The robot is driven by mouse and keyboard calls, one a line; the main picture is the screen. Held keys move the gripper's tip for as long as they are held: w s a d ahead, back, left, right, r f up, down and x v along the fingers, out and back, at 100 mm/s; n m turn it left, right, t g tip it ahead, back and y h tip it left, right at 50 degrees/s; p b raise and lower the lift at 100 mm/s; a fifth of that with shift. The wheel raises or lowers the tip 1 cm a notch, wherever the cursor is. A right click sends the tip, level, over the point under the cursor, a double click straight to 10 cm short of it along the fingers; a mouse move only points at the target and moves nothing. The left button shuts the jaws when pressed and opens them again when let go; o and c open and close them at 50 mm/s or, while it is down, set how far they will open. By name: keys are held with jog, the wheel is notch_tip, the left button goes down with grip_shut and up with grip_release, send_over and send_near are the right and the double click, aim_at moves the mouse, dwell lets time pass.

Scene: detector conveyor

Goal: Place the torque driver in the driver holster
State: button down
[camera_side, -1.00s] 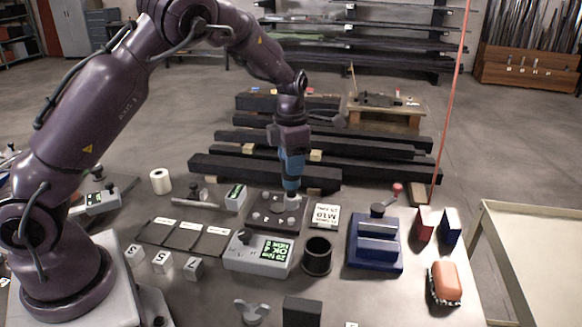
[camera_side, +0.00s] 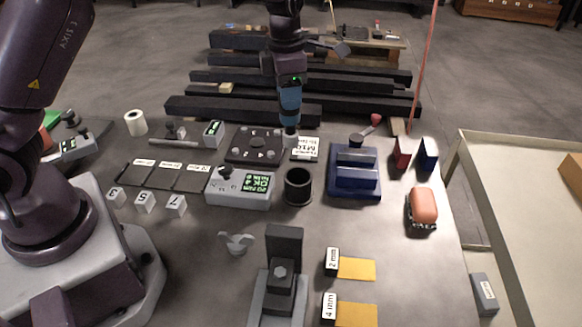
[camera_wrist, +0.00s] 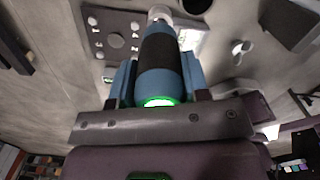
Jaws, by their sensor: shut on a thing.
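The torque driver has a blue body with a black band and a pale tip. My gripper (camera_wrist: 159,78) is shut on the torque driver (camera_wrist: 158,50), with a finger on either side in the wrist view. In the side view, my gripper (camera_side: 289,82) holds the driver (camera_side: 290,106) roughly upright, tip down, at the right edge of the dark bolt plate (camera_side: 240,156). I cannot tell whether the tip touches anything. The driver holster seems to be the black open cup (camera_side: 298,190), which stands upright in front of the plate, apart from the driver. It looks empty.
A grey torque display box (camera_side: 232,197) stands left of the cup. A blue stepped block (camera_side: 354,187) stands to its right. A white M10 label card (camera_side: 305,147) lies behind the cup. Dark beams (camera_side: 235,107) lie behind the table.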

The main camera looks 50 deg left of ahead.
jog(key=s+d+r+m, duration=0.2)
jog(key=d+m, duration=0.1)
jog(key=d, duration=0.3)
notch_tip(320, 180, down, 11)
jog(key=m, duration=0.1)
jog(key=shift+r, duration=0.2)
jog(key=shift+s+d+f, duration=0.1)
jog(key=shift+f, duration=0.05)
jog(key=c, duration=0.6)
grip_release()
